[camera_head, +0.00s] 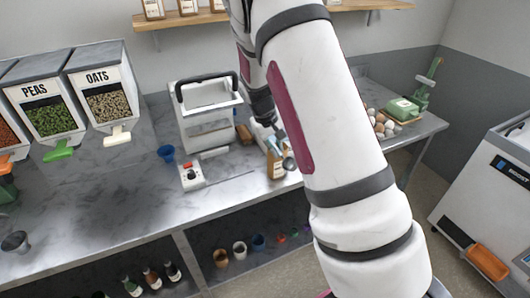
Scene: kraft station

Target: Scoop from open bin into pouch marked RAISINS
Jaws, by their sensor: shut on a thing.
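My gripper (262,113) is partly hidden behind my arm, above the back half of the steel counter. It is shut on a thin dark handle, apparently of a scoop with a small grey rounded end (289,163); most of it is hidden. A brown kraft pouch (276,170) stands upright on the counter just below the gripper, beside the grey end. Whether they touch, and the pouch's label, cannot be made out. No bin marked raisins is readable. What the scoop holds is not visible.
Dispensers marked PEAS (48,118) and OATS (108,105) stand at left. A white black-handled unit (207,128), a small scale-like device (191,177) and a blue cup (166,153) are left of the pouch. Eggs (384,127) and a green-topped box (400,109) are at right. The front-left counter is largely clear.

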